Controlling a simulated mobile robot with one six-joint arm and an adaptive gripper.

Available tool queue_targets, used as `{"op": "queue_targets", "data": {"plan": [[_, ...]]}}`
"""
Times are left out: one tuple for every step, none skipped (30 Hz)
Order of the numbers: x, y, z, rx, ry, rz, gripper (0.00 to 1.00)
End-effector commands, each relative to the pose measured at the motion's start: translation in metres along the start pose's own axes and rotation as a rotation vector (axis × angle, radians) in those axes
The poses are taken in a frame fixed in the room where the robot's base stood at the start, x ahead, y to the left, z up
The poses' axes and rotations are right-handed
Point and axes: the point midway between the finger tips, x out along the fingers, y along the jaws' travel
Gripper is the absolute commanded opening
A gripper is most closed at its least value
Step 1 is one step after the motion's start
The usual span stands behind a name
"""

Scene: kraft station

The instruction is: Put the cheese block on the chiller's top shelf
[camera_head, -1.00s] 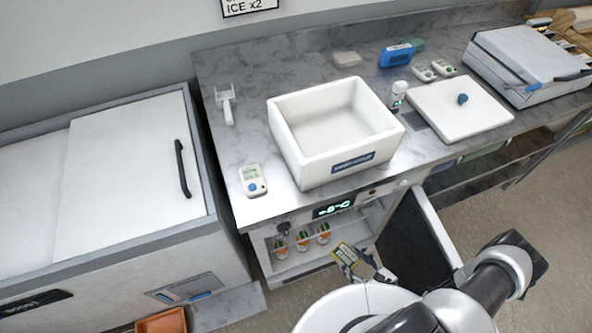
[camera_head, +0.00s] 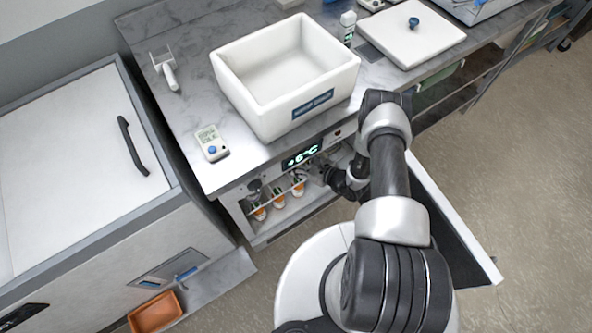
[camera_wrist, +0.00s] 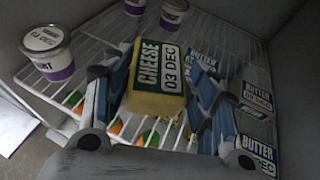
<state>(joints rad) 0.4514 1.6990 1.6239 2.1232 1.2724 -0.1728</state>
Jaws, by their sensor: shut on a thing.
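In the wrist view my gripper (camera_wrist: 160,88) is shut on the cheese block (camera_wrist: 158,104), which is yellow with a green and white label reading CHEESE 03 DEC. The block is over the wire top shelf (camera_wrist: 98,62) of the chiller; I cannot tell whether it touches the wires. In the head view my arm reaches into the open chiller (camera_head: 232,212) under the counter. The gripper and the cheese are mostly hidden there.
White tubs (camera_wrist: 45,52) stand left and behind on the shelf. Butter packs (camera_wrist: 257,100) stand close at the right. Orange-and-green items (camera_head: 278,197) are on a level below. The chiller door (camera_head: 455,232) is open at the right. A white box (camera_head: 285,75) is on the counter.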

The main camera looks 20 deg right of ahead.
Motion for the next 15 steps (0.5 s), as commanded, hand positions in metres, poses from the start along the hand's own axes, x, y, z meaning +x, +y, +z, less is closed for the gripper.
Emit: {"op": "queue_targets", "data": {"plan": [[0.003, 0.001, -0.014, 0.002, 0.002, 0.0, 0.01], [0.005, 0.001, -0.018, 0.002, 0.001, 0.0, 0.01], [0.006, 0.002, -0.023, 0.003, 0.001, 0.0, 0.01], [0.007, 0.001, -0.025, 0.002, 0.001, 0.0, 0.01], [0.009, 0.001, -0.027, 0.001, 0.001, 0.0, 0.01], [0.009, 0.001, -0.029, 0.0, 0.0, 0.0, 0.01], [0.01, 0.001, -0.03, 0.0, 0.0, 0.0, 0.01], [0.01, 0.001, -0.031, 0.001, 0.0, 0.0, 0.01], [0.011, 0.001, -0.033, 0.001, 0.001, 0.0, 0.01], [0.012, 0.001, -0.036, 0.001, 0.001, 0.0, 0.01], [0.013, 0.001, -0.039, 0.002, 0.001, 0.001, 0.01], [0.015, 0.001, -0.044, 0.001, 0.001, 0.001, 0.01], [0.017, 0.001, -0.049, 0.001, 0.001, 0.0, 0.01], [0.019, 0.001, -0.054, 0.001, 0.001, 0.001, 0.01], [0.021, 0.002, -0.061, 0.002, 0.002, 0.001, 0.01]]}}
